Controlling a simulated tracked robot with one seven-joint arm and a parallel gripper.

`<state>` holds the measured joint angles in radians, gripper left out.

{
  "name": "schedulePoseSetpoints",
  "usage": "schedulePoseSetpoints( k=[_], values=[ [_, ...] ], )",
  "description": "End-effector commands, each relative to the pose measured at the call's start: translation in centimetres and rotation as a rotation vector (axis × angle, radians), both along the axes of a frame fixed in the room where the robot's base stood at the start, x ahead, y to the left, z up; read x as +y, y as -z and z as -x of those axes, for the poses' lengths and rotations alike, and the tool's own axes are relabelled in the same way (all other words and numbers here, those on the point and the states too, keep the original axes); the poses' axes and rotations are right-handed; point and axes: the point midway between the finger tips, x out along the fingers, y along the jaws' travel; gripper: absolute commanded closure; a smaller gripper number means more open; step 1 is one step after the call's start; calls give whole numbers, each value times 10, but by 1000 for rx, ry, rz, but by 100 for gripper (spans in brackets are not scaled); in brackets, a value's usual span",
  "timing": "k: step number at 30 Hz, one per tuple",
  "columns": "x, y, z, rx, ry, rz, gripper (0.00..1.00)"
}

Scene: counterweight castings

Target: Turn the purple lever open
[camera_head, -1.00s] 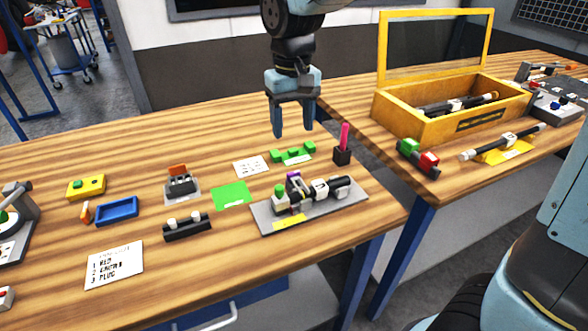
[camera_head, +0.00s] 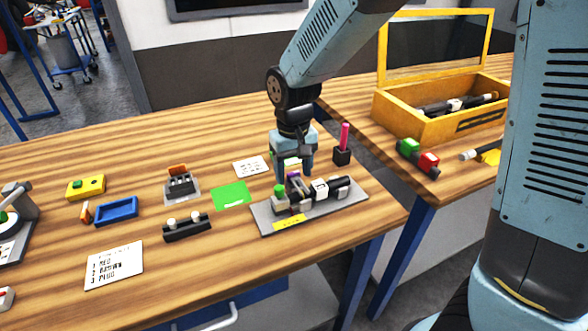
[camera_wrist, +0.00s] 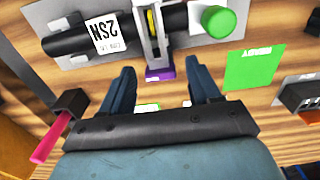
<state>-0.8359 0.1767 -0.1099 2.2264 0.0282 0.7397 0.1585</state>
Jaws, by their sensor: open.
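The purple lever (camera_head: 294,176) stands on a valve assembly on the grey plate (camera_head: 340,208), behind the yellow label. In the wrist view the purple lever end (camera_wrist: 160,75) lies just ahead of my fingertips, roughly midway between them. My gripper (camera_head: 293,176) is open, above the back of the assembly; its fingers (camera_wrist: 160,80) show apart in the wrist view, with nothing held. The black pipe with a white label (camera_wrist: 104,34) and the green knob (camera_wrist: 218,22) lie on either side of the lever. I cannot tell whether a finger touches the lever.
A pink rod in a black block (camera_head: 342,153) stands close right of my gripper. A green card (camera_head: 231,196) and a black holder (camera_head: 187,227) lie left of the plate. The yellow case (camera_head: 430,125) is at the back right.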

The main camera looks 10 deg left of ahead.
Motion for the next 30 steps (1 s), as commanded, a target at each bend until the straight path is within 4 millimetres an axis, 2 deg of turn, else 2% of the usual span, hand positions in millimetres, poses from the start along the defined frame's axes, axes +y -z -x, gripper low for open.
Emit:
schedulePoseSetpoints(
  k=[6, 24, 30],
  values=[
    [0, 0, 0, 0, 0, 0, 38],
    [0, 0, 0, 0, 0, 0, 94],
    [0, 0, 0, 0, -14, 0, 94]
  ],
)
